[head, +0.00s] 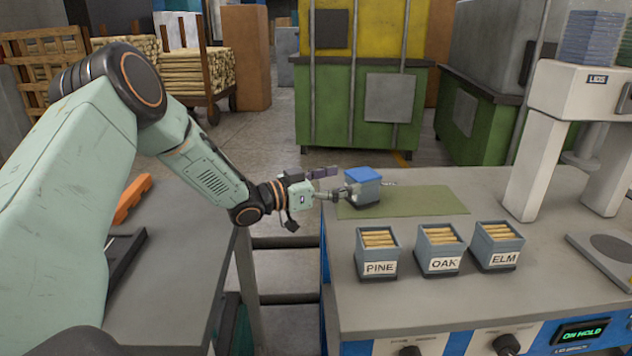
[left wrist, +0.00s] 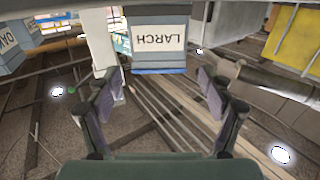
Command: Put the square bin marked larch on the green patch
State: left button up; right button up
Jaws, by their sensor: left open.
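The larch bin (head: 364,189) is a square grey-blue bin with a blue top. In the head view it stands upright at the left end of the flat green patch (head: 425,203). In the left wrist view the bin (left wrist: 160,42) shows its LARCH label upside down, at the top middle. My left gripper (head: 345,193) reaches in from the left, close beside the bin. Its fingers are spread, also in the left wrist view (left wrist: 160,92), with the bin beyond their gap. I cannot tell whether a fingertip touches it. My right gripper is not in view.
Bins marked PINE (head: 378,253), OAK (head: 440,249) and ELM (head: 498,246) stand in front of the patch, holding wooden pieces. A white machine (head: 535,150) stands on the right of the grey bench (head: 420,300). A gap separates this bench from the left table (head: 180,270).

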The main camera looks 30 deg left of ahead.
pick_arm(q)
jog(key=p+v, duration=0.2)
jog(key=v, duration=0.5)
jog(key=shift+s+p, duration=0.25)
jog(key=shift+p, duration=0.1)
jog(key=shift+w, duration=0.1)
jog(key=shift+a, duration=0.1)
